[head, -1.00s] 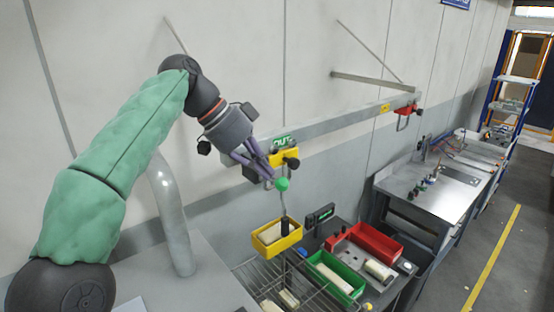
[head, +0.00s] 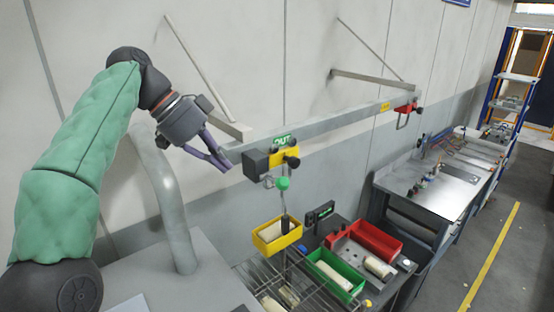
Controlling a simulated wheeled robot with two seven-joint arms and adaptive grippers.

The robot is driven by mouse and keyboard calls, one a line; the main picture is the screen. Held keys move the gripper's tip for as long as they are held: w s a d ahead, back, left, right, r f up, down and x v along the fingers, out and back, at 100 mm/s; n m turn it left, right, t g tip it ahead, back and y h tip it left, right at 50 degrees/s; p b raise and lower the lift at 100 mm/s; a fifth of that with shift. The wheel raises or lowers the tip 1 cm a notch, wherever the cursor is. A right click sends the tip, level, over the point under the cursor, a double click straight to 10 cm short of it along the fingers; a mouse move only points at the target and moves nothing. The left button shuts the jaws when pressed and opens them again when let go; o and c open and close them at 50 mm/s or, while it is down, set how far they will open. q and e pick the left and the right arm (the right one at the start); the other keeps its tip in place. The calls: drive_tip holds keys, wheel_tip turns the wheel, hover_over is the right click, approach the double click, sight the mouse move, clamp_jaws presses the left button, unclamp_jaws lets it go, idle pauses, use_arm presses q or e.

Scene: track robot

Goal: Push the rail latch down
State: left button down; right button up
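A grey overhead rail (head: 340,122) runs along the wall. At its near end is a black and yellow carriage block (head: 257,163) with dark knobs, under a green "OUT" sign (head: 283,141). A green knob (head: 283,184) hangs below it on a rod. A red fitting with a handle (head: 404,110) sits at the rail's far end. I cannot tell for sure which part is the latch. My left gripper (head: 228,163) has purple fingers just left of the block, apparently empty. Its tips look close together, but their gap is unclear. My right gripper is not in view.
Below the rail are a yellow bin (head: 277,236), a red bin (head: 376,241), a green bin (head: 334,274) and a wire rack (head: 285,283). A metal workbench (head: 440,185) stands further right. The floor on the right is clear.

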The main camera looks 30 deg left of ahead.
use_arm(q)
drive_tip(key=s+a, duration=0.3)
drive_tip(key=a, duration=0.2)
drive_tip(key=shift+s+a, duration=0.25)
drive_tip(key=shift+a, duration=0.05)
idle(0.4)
